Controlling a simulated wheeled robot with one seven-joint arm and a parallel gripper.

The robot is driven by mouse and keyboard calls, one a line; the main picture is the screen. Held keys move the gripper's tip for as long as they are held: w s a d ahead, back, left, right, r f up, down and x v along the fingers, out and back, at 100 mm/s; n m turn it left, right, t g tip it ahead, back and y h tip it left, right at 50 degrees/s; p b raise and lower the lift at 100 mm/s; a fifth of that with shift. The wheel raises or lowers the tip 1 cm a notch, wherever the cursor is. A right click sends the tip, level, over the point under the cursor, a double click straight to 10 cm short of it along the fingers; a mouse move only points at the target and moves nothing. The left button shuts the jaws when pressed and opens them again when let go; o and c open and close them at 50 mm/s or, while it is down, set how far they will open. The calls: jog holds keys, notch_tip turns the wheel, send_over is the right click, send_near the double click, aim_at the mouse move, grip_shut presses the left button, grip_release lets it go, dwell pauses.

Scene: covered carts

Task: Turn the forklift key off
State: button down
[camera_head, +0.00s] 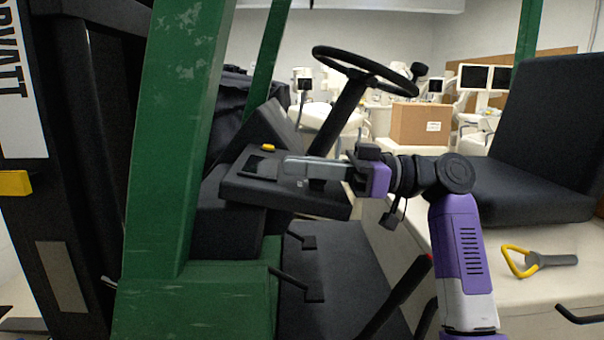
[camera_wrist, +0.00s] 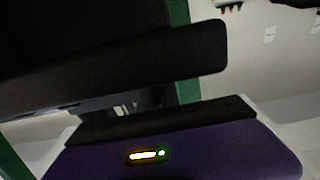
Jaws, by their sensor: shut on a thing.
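My gripper (camera_head: 288,167) reaches in from the right, level, over the forklift's black console (camera_head: 240,188). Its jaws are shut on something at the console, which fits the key. The fingers cover the key, so neither its shape nor its turn angle can be made out. A small dark part shows just under the fingers. In the wrist view, the purple gripper body fills the bottom, and a dark console edge (camera_wrist: 150,62) crosses above it. The gap between them is too dark to show the key.
A yellow button (camera_head: 268,147) sits on the console beside my fingers. The black steering wheel (camera_head: 362,70) rises behind. Green posts (camera_head: 175,130) stand at left. The black seat (camera_head: 545,130) is at right, with a yellow-handled tool (camera_head: 530,261) on the cream ledge below it.

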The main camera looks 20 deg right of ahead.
jog(key=shift+a, duration=0.1)
dwell(0.3)
jog(key=c, duration=1.6)
grip_release()
jog(key=shift+o, duration=0.2)
jog(key=v, duration=0.7)
jog(key=shift+d, duration=0.45)
jog(key=shift+s+f, duration=0.1)
jog(key=shift+s, duration=0.05)
